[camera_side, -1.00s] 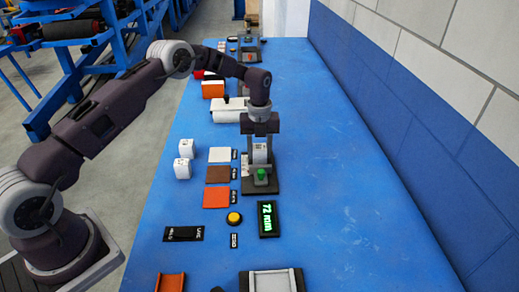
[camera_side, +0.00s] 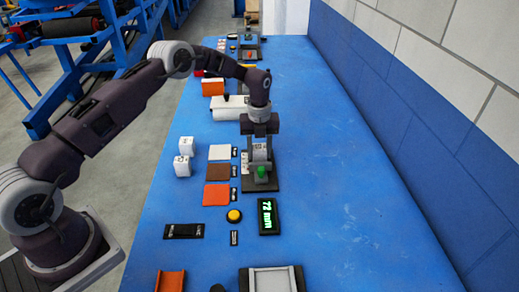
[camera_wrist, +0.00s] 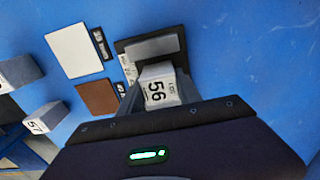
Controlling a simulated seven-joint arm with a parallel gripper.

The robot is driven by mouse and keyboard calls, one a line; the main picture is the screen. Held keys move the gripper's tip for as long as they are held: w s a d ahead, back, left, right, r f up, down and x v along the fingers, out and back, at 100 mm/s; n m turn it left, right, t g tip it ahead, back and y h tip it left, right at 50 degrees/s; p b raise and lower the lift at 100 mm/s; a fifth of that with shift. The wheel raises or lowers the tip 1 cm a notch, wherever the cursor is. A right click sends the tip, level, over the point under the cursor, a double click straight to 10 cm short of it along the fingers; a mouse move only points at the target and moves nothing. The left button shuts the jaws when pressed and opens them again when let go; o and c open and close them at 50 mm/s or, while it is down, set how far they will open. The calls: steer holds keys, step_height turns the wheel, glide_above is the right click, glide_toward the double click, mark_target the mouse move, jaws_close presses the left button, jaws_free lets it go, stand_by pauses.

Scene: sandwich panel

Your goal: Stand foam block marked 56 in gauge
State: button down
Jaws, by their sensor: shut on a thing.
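The white foam block marked 56 (camera_wrist: 157,88) is upright between the fingers of my gripper (camera_side: 260,153), which is shut on it. In the side view the block (camera_side: 260,151) is at the gauge (camera_side: 262,184), a dark base with a grey part and a green knob in front. The gauge's dark plate and grey bar also show in the wrist view (camera_wrist: 125,45), just beyond the block. The block's underside is hidden, so I cannot tell whether it touches the gauge base. A green-lit display (camera_side: 268,217) in front reads what looks like 72 mm.
Two other white blocks (camera_side: 186,146) stand to the left; one is marked 57 (camera_wrist: 45,118) in the wrist view. White, brown and orange squares (camera_side: 216,194) lie beside the gauge, with a yellow button (camera_side: 234,216) in front. The blue table (camera_side: 345,170) is clear to the right.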

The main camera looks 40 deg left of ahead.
mark_target(259, 147)
steer(key=shift+c, duration=2.2)
jaws_free()
steer(key=shift+r, duration=4.3)
